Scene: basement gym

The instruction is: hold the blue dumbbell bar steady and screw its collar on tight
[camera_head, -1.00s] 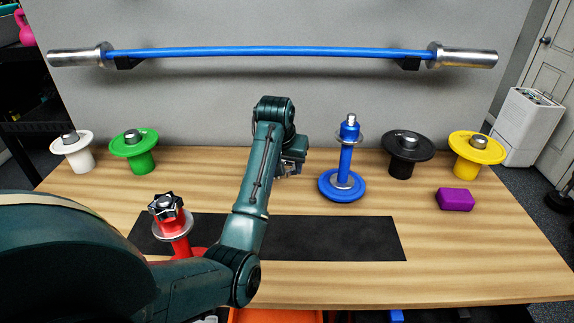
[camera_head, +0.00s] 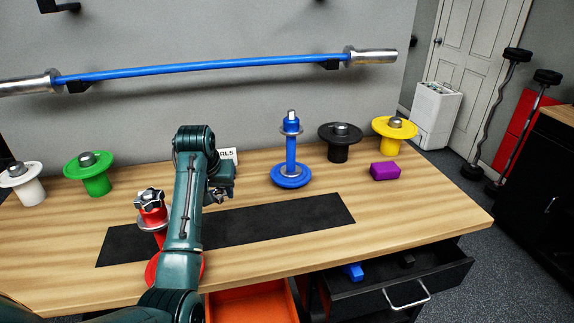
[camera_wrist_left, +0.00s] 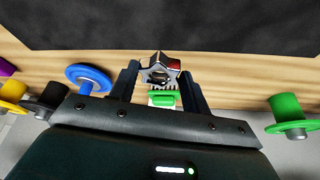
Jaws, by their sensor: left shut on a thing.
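The blue dumbbell (camera_head: 291,152) stands upright on its blue plate at the back middle of the table. A silver disc sits near its top, and a bare metal tip sticks up. My left gripper (camera_head: 220,190) is to its left and apart from it, low over the table behind the mat. In the left wrist view its fingers (camera_wrist_left: 160,88) are shut on a star-shaped metal collar (camera_wrist_left: 157,72). A small green piece shows just below the collar; I cannot tell what it is. The blue plate (camera_wrist_left: 88,78) shows left of the fingers. My right gripper is out of view.
A red dumbbell (camera_head: 152,213) with a star collar stands left of my forearm. A black mat (camera_head: 270,220) lies in front. White (camera_head: 22,188), green (camera_head: 90,175), black (camera_head: 339,142) and yellow (camera_head: 394,130) stands and a purple block (camera_head: 385,171) line the back. An open drawer (camera_head: 400,283) juts out.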

